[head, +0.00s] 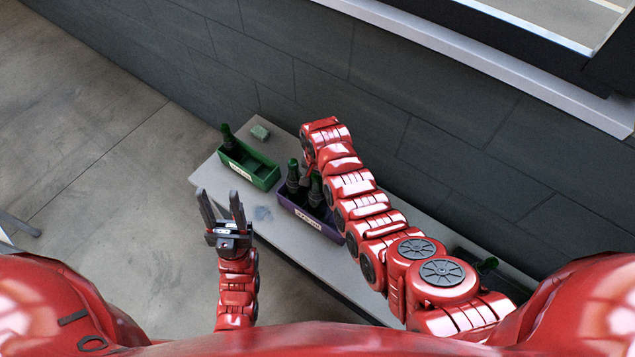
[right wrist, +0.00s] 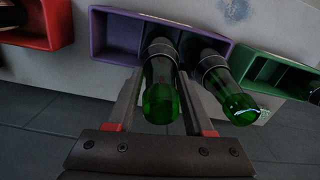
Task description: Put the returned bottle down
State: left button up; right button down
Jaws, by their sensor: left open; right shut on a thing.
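My right gripper (right wrist: 160,82) is shut on a green bottle (right wrist: 161,98), with one finger on each side of it. The held bottle is at the purple crate (right wrist: 115,32), its far end over or inside it; whether it touches the crate floor is hidden. A second green bottle (right wrist: 226,88) leans beside it at the same crate. In the head view, the purple crate (head: 328,229) has dark bottles (head: 292,177) in it, and my right arm hides much of the grasp. My left gripper (head: 221,208) is open and empty, left of the table.
A green crate (head: 262,181) with a bottle (head: 228,137) stands left of the purple one on the grey table (head: 262,228). A small greenish block (head: 260,132) lies behind it. A red crate (right wrist: 48,32) shows in the wrist view. A wall (head: 420,110) runs behind the table.

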jog(key=shift+f, duration=0.55)
jog(key=shift+f, duration=0.2)
jog(key=shift+c, duration=1.4)
grip_release()
jog(key=shift+r, duration=0.1)
jog(key=shift+r, duration=0.15)
